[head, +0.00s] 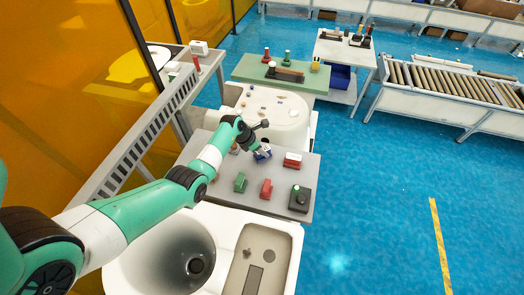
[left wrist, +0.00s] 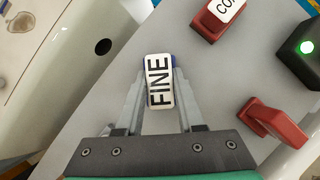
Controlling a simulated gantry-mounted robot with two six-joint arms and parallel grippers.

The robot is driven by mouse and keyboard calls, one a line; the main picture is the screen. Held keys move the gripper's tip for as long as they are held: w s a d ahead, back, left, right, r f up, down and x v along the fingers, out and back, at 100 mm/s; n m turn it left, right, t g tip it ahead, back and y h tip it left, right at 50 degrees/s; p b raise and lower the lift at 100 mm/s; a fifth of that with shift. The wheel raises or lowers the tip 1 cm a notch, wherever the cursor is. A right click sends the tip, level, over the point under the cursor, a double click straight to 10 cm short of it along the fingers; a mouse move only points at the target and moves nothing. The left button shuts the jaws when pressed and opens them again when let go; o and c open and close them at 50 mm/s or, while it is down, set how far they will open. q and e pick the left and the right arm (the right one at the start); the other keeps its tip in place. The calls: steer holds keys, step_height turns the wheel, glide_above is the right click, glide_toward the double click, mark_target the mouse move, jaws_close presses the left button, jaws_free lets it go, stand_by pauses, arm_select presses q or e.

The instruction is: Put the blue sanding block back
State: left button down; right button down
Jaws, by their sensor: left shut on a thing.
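The blue sanding block (head: 263,155) has a white top label; in the left wrist view its label (left wrist: 158,82) reads "FINE" and a little blue shows at its edge. My left gripper (head: 258,149) is shut on the block, with one finger on each side of it in the left wrist view (left wrist: 158,100). The block is over the far part of the grey work board (head: 222,159). Whether it touches the board or hangs just above it, I cannot tell. My right gripper is out of view.
A red block with a white label (head: 292,160) lies to the right of the held block. A green item (head: 240,183), a red item (head: 266,189) and a black box with a green button (head: 300,199) stand nearer. White toilet ceramics (head: 275,125) lie beyond the board.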

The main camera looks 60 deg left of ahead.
arm_select(q)
steer(key=c, duration=0.5)
jaws_free()
steer(key=shift+f, duration=0.1)
steer(key=shift+r, duration=0.3)
steer(key=p+v, duration=0.6)
steer(key=v, duration=0.5)
steer(key=shift+s+r, duration=0.2)
steer(key=shift+r, duration=0.05)
